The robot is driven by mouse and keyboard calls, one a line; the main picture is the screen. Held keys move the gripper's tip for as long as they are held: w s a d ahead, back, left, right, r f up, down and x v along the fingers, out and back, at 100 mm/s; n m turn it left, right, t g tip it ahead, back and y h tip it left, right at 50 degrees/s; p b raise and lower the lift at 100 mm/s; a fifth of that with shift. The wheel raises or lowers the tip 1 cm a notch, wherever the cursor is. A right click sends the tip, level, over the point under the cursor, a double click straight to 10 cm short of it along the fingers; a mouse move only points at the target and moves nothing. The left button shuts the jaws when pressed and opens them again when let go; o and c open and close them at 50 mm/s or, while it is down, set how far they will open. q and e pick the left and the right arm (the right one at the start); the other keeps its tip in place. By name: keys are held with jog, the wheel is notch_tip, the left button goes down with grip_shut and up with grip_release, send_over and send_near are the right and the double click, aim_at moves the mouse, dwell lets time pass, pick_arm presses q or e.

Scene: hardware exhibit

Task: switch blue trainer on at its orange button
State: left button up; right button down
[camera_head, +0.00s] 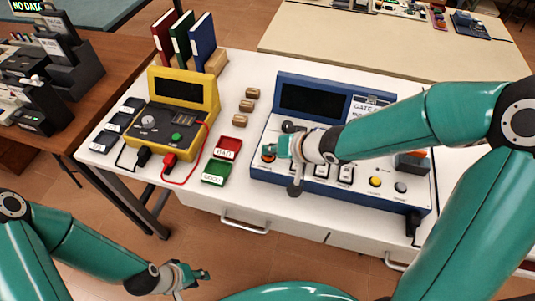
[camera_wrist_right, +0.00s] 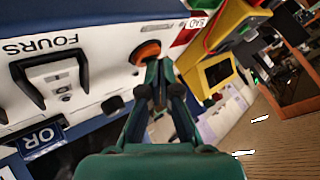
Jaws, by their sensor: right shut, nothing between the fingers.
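The blue trainer (camera_head: 283,80) stands on the white bench with a dark, blank screen (camera_head: 311,101). Its orange button (camera_head: 268,154) is at the left front of its white panel, and it also shows in the right wrist view (camera_wrist_right: 146,50). My right gripper (camera_head: 279,148) is shut and empty, with its fingertips (camera_wrist_right: 157,72) right at the orange button. I cannot tell whether they touch it. The gripper partly covers the button in the head view. My left gripper (camera_head: 200,274) hangs in front of the bench, away from the trainer; its opening is unclear.
A yellow trainer (camera_head: 211,92) with cables stands to the left. Red (camera_head: 228,148) and green (camera_head: 216,172) trays lie between the two trainers. Several small brown blocks (camera_head: 246,106) sit behind the trays. Rocker switches (camera_head: 321,170) and a yellow button (camera_head: 375,182) line the blue trainer's front.

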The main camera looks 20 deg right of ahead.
aim_at(271, 157)
jog(key=shift+f, duration=0.1)
dwell(0.6)
jog(key=shift+r+p, duration=0.45)
jog(key=shift+p, duration=0.2)
jog(key=shift+r, duration=0.1)
notch_tip(271, 157, up, 6)
jog(key=p, duration=0.6)
